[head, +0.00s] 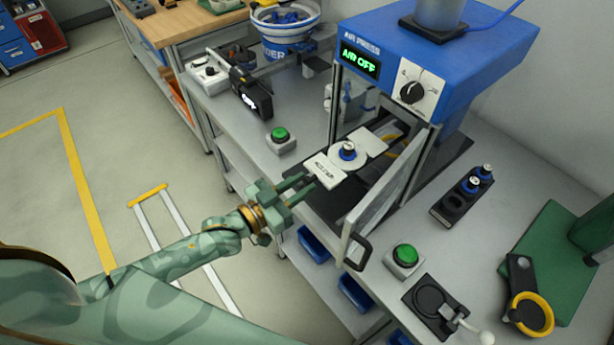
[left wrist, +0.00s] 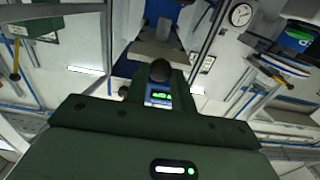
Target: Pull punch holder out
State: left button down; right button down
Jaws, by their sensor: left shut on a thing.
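The punch holder is a pale flat plate with a labelled front tab (head: 325,172). My left gripper (head: 300,188) reaches in from the left and is shut on the front end of the tab. The exact contact is too small to see. The left wrist view shows my dark green gripper with a black round knob (left wrist: 160,70) beyond it. My right gripper is not in view.
The press's clear door (head: 382,190) stands open at the right of the holder, its black handle (head: 356,252) jutting forward. Green buttons (head: 281,137) (head: 405,257) flank the press. A black rack (head: 463,197) with blue pieces stands right. The press display reads AIR OFF.

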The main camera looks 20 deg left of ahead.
pick_arm(q)
jog(key=shift+s+f, duration=0.1)
jog(key=c, duration=1.3)
grip_release()
jog(key=shift+c, duration=0.2)
jog(key=shift+o, duration=0.7)
jog(key=shift+s+a, duration=0.2)
jog(key=shift+w+d, duration=0.1)
jog(key=shift+w, duration=0.05)
jog(key=v, duration=1.6)
jog(key=shift+s+p, duration=0.25)
jog(key=shift+p, duration=0.2)
